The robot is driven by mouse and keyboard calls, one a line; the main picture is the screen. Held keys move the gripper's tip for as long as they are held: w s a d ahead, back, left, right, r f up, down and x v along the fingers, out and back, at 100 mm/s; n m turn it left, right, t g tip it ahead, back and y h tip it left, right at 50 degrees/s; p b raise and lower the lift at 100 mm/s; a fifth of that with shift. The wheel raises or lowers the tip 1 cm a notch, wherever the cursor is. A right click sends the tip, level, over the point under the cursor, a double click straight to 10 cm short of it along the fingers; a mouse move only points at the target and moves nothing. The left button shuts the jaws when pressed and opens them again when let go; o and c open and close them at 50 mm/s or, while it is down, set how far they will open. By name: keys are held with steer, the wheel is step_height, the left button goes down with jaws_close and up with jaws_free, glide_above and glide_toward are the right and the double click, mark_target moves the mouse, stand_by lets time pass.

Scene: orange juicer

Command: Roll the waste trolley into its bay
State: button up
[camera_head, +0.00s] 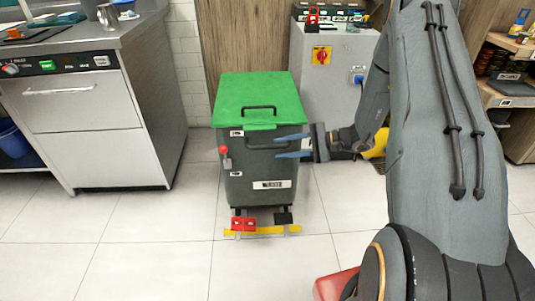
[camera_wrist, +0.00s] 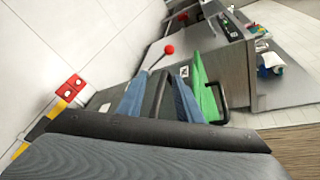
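The waste trolley (camera_head: 258,170) is a dark grey bin with a green lid (camera_head: 258,95), upright on the tiled floor in the head view. A dark bar handle crosses its upper front, and a red-knobbed lever (camera_head: 224,150) stands at its left. In the wrist view its green lid (camera_wrist: 203,92) and red knob (camera_wrist: 169,49) show. My gripper (camera_head: 279,147) is open at the right of the trolley's front, one blue finger above the handle's height and one below. In the wrist view a dark bar shows between the fingers; contact cannot be told. No bay is clearly marked.
A yellow strip (camera_head: 285,230) with red blocks (camera_head: 244,224) lies at the trolley's foot. A steel counter unit (camera_head: 85,110) stands left, a grey cabinet (camera_head: 325,85) behind right, and shelves (camera_head: 512,92) far right. Floor in front and left is clear.

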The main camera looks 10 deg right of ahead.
mark_target(274, 147)
steer(key=shift+m+t, duration=0.5)
steer(key=shift+t, duration=0.4)
steer(key=shift+w+d+f+b, duration=0.3)
steer(key=shift+w+d+f, duration=0.85)
steer(key=shift+w+f, duration=0.1)
steer(key=x, duration=0.7)
steer(key=shift+a, duration=0.25)
jaws_close()
